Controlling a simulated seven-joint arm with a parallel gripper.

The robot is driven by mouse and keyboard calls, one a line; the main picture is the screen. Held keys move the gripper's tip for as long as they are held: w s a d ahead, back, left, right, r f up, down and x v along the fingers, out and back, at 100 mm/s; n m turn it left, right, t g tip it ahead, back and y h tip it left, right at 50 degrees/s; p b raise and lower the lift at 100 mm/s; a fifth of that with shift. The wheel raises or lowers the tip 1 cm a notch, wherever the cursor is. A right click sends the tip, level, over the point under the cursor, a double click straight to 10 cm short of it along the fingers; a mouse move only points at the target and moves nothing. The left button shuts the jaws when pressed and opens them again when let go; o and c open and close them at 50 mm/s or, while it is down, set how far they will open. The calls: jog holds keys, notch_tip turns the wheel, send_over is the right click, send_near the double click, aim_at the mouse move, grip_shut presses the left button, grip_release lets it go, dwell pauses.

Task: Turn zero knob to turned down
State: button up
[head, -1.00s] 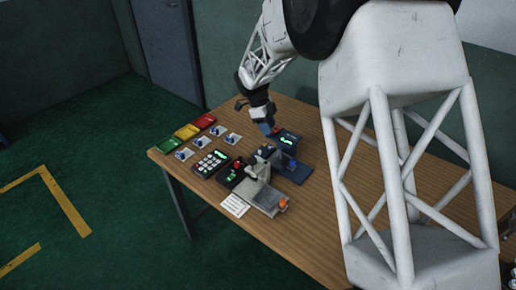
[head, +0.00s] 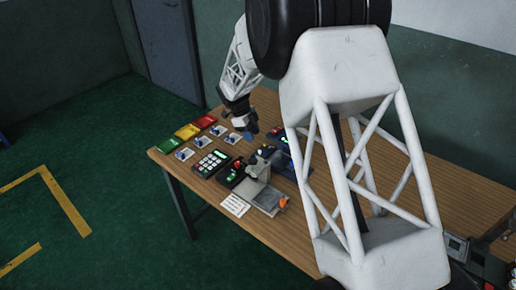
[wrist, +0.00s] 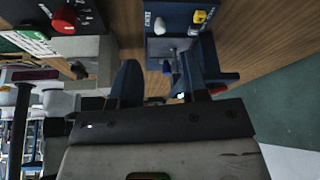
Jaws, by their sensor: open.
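My gripper (wrist: 168,75) is open and empty, its two dark blue fingers apart in the wrist view. A dark blue instrument (wrist: 180,42) lies beyond the fingers in the wrist view. It carries a yellow knob (wrist: 200,16) and a white knob (wrist: 160,26). A red knob (wrist: 65,18) sits on a separate dark box to the left. The lettering is too small to tell which is the zero knob. The fingers touch no knob that I can make out.
The wooden table (head: 460,185) holds a keypad (head: 210,163), a grey device (head: 262,190), and green, yellow and red trays (head: 187,131). Several small cards with blue parts (head: 217,130) lie near the trays. My arm hides part of the blue instrument and the table's middle.

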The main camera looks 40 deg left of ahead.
aim_at(258, 152)
jog(key=shift+x, duration=3.65)
jog(key=shift+c, duration=0.3)
grip_shut()
